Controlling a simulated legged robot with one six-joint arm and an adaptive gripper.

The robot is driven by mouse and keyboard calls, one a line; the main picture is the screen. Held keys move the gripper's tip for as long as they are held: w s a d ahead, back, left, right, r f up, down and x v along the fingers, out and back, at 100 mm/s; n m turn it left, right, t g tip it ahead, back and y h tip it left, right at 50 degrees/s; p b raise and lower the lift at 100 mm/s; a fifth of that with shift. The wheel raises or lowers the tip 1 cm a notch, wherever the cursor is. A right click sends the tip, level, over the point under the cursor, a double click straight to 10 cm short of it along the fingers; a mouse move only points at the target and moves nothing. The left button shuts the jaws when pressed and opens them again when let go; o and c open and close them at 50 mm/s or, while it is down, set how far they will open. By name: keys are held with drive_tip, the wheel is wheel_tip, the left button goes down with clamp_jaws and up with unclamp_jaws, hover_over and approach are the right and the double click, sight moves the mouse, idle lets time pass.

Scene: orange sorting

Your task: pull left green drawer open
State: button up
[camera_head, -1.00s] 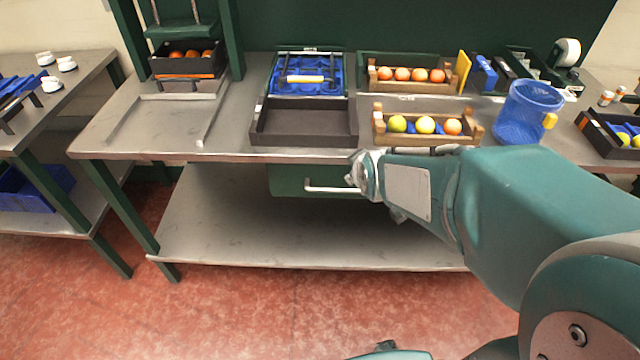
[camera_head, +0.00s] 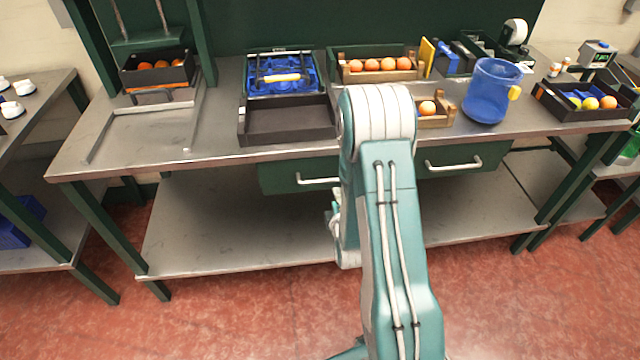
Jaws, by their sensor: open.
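The left green drawer (camera_head: 275,178) is under the front edge of the workbench and looks shut. Its pale bar handle (camera_head: 318,181) runs across its front. My arm stands upright in front of the bench and covers the drawer's right end. My gripper's fingers do not show; a small pale part of my wrist peeks out left of the arm, below the drawer's level. Whether anything of mine touches the handle cannot be seen.
A second green drawer (camera_head: 462,160) with a handle is right of my arm. A metal lower shelf (camera_head: 230,235) runs below.

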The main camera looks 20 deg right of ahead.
sight(330, 179)
drive_tip(key=x, duration=1)
drive_tip(key=shift+a+f, duration=0.15)
drive_tip(key=shift+f, duration=0.1)
drive_tip(key=shift+w, duration=0.15)
clamp_jaws()
